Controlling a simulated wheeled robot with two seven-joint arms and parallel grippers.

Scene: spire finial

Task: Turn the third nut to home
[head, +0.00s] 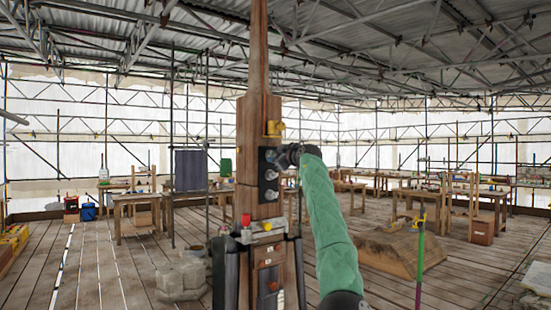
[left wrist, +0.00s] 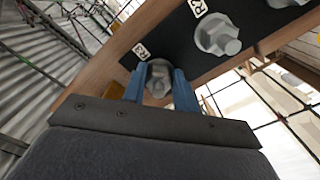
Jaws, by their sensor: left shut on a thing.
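A dark plate (head: 268,181) with a column of bolted nuts is fixed to the tall wooden spire post (head: 250,125). My left gripper (head: 284,157), at the end of a green-sleeved arm, is at the plate's top nut. In the left wrist view its two blue fingers (left wrist: 160,90) are shut on a grey hex nut (left wrist: 158,79) beside a tag that reads R3. The second nut (left wrist: 217,36), beside a tag that reads R2, is clear of the fingers. Part of another nut (left wrist: 285,3) shows at the top edge. My right gripper is not in view.
A yellow clamp (head: 275,128) sits on the post just above the plate. Workbenches (head: 138,212) stand behind, left and right. A brown block (head: 400,252) lies on the plank floor.

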